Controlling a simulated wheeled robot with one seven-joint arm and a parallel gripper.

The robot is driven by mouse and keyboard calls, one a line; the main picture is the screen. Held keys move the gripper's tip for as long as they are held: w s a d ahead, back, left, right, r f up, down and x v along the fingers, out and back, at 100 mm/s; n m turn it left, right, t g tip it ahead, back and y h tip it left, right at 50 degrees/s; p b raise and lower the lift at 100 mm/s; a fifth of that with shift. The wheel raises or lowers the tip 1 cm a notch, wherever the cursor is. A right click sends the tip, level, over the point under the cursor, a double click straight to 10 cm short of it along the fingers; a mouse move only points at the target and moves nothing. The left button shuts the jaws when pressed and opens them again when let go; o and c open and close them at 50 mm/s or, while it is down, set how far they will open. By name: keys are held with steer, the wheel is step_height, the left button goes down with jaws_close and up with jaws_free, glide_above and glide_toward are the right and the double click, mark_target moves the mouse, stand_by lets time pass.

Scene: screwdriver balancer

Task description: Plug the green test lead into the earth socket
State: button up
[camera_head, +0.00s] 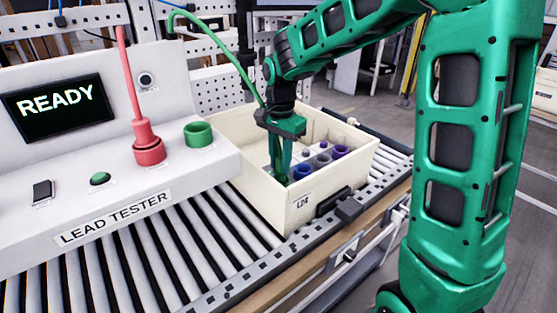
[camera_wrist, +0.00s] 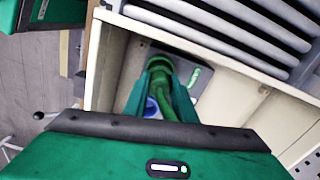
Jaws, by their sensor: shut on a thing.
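The green test lead (camera_head: 236,64) is a green cable that arcs from the rail at the upper left down to my gripper (camera_head: 280,168). My gripper points down inside the cream box and is shut on the green plug (camera_wrist: 161,64), low near the box's front wall. The fingers hide much of the plug in the head view. I cannot tell whether the plug touches the box floor or a holder. The green earth socket (camera_head: 199,134) is an open, empty ring on top of the lead tester, left of the box.
The red lead (camera_head: 148,147) stands plugged upright beside the green socket on the lead tester (camera_head: 120,212). The cream box (camera_head: 258,203) sits on the roller conveyor (camera_head: 175,250) and holds several blue, grey and purple pieces. Its walls surround my gripper.

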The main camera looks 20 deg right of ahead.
steer(key=shift+f, duration=1.35)
steer(key=o, duration=1.2)
steer(key=shift+c, duration=0.2)
step_height(320, 180, up, 11)
steer(key=shift+f, duration=0.1)
